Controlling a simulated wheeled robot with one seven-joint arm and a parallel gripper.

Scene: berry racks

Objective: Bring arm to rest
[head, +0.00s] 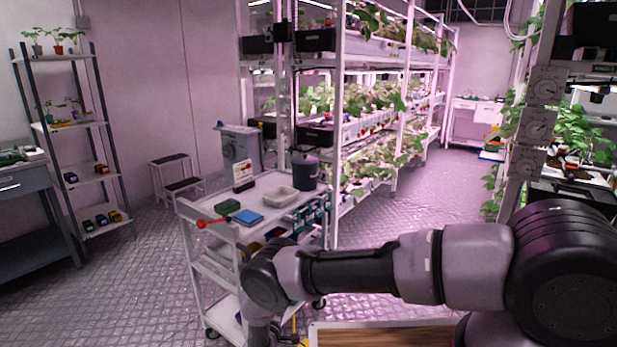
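My arm reaches across the lower right of the head view, from a dark shoulder at the right edge to an elbow near the lower middle. From that elbow the arm bends down and runs out of the bottom of the picture. My gripper is out of view, so its state and anything it may hold are hidden. The elbow appears in front of the white cart (183,207); I cannot tell the gap between them.
The cart carries a white tray (280,203), a blue item (249,217), a green item (227,206) and a dark pot (305,173). Plant racks (337,130) stand behind it. A wooden surface (385,338) lies below my arm. Floor (440,190) is clear along the aisle.

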